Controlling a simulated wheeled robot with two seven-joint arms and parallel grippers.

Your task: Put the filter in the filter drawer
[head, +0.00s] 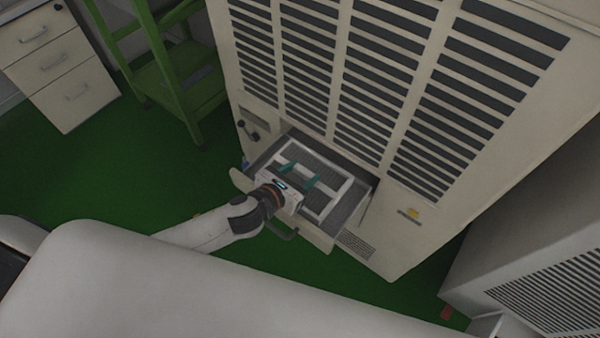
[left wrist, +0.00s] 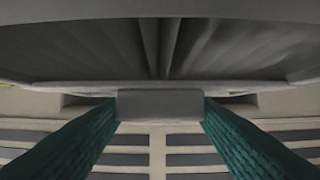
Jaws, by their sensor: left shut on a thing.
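The filter (head: 340,196), a light frame around a grey panel, lies over the open filter drawer (head: 317,236) at the foot of the large beige cabinet. My left gripper (head: 299,176) is over the filter, its teal fingers shut on the filter's middle. In the left wrist view the left gripper (left wrist: 160,106) has a finger on each side of a grey block on the filter (left wrist: 160,52), whose pleated grey face fills the top. I cannot tell if the filter rests on the drawer floor or is held just above. My right gripper is out of view.
The louvred cabinet (head: 335,75) rises directly behind the drawer. A green step ladder (head: 170,80) and a white drawer unit (head: 57,65) stand at the left. Another vented unit (head: 540,240) is at the right. Green floor (head: 100,160) is clear at the left.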

